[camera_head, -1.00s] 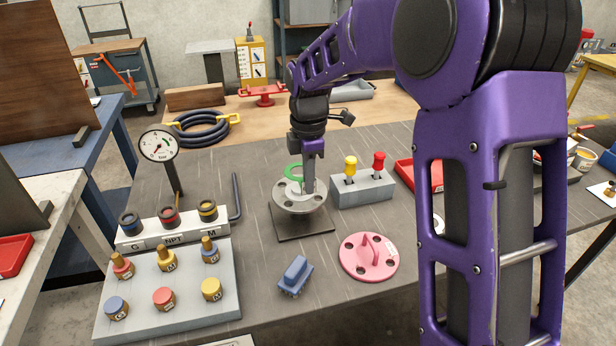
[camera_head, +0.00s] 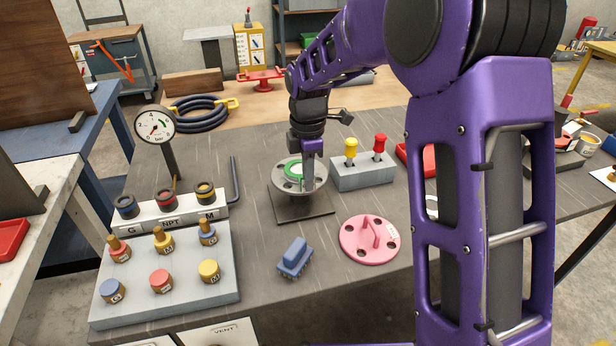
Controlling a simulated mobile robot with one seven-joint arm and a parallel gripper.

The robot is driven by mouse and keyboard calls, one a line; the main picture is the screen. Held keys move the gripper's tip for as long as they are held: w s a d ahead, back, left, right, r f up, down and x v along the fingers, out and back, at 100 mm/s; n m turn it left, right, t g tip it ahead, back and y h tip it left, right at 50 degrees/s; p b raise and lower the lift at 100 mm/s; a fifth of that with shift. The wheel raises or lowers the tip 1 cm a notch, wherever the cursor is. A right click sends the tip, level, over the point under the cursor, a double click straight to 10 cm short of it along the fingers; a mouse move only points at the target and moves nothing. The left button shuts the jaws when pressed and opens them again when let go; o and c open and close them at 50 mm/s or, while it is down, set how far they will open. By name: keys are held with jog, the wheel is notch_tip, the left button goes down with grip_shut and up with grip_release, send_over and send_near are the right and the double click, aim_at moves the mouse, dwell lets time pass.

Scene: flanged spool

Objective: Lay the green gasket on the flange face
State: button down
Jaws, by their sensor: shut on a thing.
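The green gasket (camera_head: 289,170) is a thin ring at the flange face, partly hidden by my gripper. It looks nearly level and lies over the pale raised middle of the face; I cannot tell whether it touches all round. The grey flange (camera_head: 284,186) with bolt holes tops the spool, which stands on a dark square plate (camera_head: 303,212). My gripper (camera_head: 308,184) points down from above, at the right part of the flange, shut on the gasket. Its fingertips are small and hard to make out.
A grey block (camera_head: 363,180) with a yellow and a red tool stands right of the spool. A pink flange cover (camera_head: 370,240) and a blue block (camera_head: 294,257) lie in front. A pressure gauge (camera_head: 155,126) and a fittings rack (camera_head: 165,290) are left. Bare tabletop surrounds the spool's plate.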

jog(key=shift+f+b, duration=0.3)
jog(key=shift+f, duration=0.3)
jog(key=c, duration=0.9)
grip_release()
